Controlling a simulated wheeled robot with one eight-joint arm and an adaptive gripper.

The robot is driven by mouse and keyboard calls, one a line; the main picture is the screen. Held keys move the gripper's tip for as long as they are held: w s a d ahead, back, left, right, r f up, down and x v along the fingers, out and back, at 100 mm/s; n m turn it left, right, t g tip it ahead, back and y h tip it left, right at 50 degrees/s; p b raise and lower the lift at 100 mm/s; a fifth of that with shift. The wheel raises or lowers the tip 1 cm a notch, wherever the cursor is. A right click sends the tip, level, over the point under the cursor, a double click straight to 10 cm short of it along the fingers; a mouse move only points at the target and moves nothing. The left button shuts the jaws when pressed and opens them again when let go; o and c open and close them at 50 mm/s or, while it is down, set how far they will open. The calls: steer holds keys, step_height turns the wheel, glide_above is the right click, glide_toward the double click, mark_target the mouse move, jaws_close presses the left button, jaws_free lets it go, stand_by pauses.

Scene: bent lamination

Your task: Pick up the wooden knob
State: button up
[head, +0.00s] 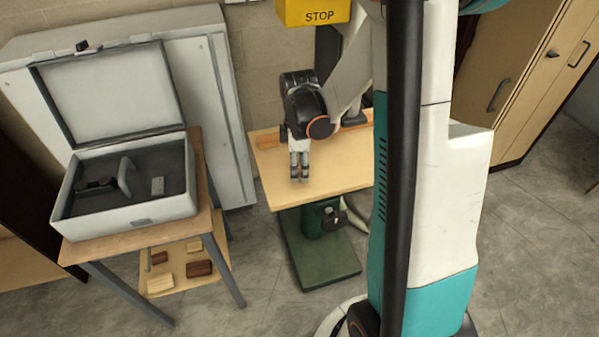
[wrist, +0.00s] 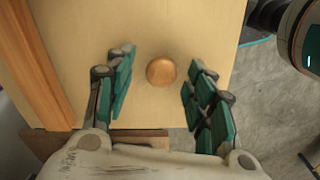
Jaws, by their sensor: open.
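In the wrist view the wooden knob (wrist: 161,72) is a round, orange-brown piece on the light wooden tabletop (wrist: 80,30). My gripper (wrist: 159,82) is open, with one teal-padded finger to the left of the knob and one to the right. The knob shows in the gap between the fingertips, and neither finger appears to touch it. In the head view my gripper (head: 299,178) points down over the small wooden table (head: 340,165). The knob cannot be made out there. How far the fingers are above the tabletop is hard to tell.
A wooden strip (wrist: 38,65) runs along one side of the tabletop. An open case (head: 125,215) stands on a side table at left, with several wooden blocks on its lower shelf (head: 180,283). A yellow STOP box (head: 315,12) is at the top. Cabinets (head: 525,75) stand at right.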

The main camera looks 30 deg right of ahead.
steer(key=c, duration=0.8)
steer(key=shift+r, duration=0.1)
